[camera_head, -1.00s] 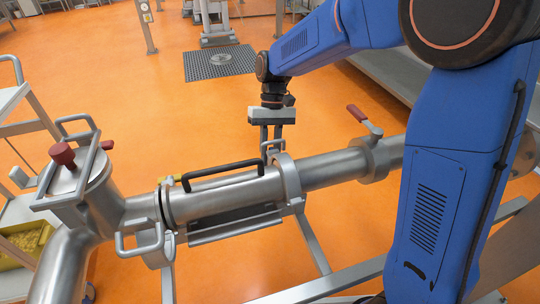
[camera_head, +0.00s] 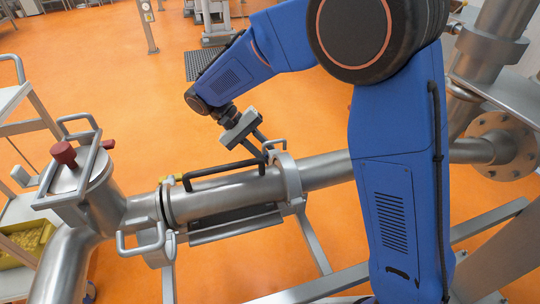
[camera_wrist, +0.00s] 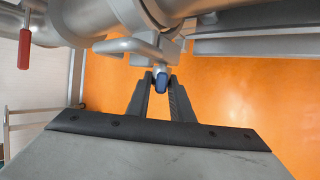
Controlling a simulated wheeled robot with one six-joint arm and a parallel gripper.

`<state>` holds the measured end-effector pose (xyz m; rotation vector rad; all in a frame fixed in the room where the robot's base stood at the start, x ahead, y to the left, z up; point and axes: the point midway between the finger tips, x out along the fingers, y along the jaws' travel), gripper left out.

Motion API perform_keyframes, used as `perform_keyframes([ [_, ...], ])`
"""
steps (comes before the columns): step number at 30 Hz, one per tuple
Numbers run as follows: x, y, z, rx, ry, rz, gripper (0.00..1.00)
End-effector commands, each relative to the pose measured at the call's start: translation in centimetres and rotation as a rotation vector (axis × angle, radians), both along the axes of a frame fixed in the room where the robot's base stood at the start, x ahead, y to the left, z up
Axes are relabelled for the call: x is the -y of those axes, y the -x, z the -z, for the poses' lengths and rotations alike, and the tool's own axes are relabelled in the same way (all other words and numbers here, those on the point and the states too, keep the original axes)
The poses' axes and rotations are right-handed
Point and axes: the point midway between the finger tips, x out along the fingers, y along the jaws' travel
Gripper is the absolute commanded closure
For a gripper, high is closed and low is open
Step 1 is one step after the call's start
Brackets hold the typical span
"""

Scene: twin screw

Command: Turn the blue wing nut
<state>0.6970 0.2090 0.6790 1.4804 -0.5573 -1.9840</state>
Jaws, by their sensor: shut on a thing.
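The blue wing nut (camera_wrist: 161,82) shows in the wrist view between my fingertips, just below a grey metal handle loop. My gripper (camera_wrist: 161,88) is shut on it. In the head view my gripper (camera_head: 264,152) comes in tilted from the upper left, its fingertips at the right-hand pipe clamp (camera_head: 289,178). The nut itself cannot be made out in the head view, hidden at the fingers and clamp. The clamp's metal loop (camera_head: 276,143) stands right beside the fingertips.
A horizontal steel pipe (camera_head: 325,172) runs through the clamp. A housing with a black handle (camera_head: 222,170) lies to its left, ending at another clamp with a metal loop (camera_head: 140,246). A red-knobbed lid (camera_head: 64,154) is at far left. Orange floor (camera_head: 120,70) is open behind.

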Motion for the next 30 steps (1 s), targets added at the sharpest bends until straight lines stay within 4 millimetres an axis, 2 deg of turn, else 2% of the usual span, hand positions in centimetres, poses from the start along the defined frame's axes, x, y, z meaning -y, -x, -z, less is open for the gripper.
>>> perform_keyframes([
  [12, -0.08, 0.0, 0.1, 0.043, 0.153, 0.0, 1.0],
  [27, -0.06, 0.04, 0.1, 0.046, 0.166, 0.0, 1.0],
  [28, -0.05, 0.04, 0.11, 0.046, 0.166, 0.0, 0.73],
  [30, -0.05, 0.04, 0.11, 0.046, 0.166, 0.0, 0.7],
])
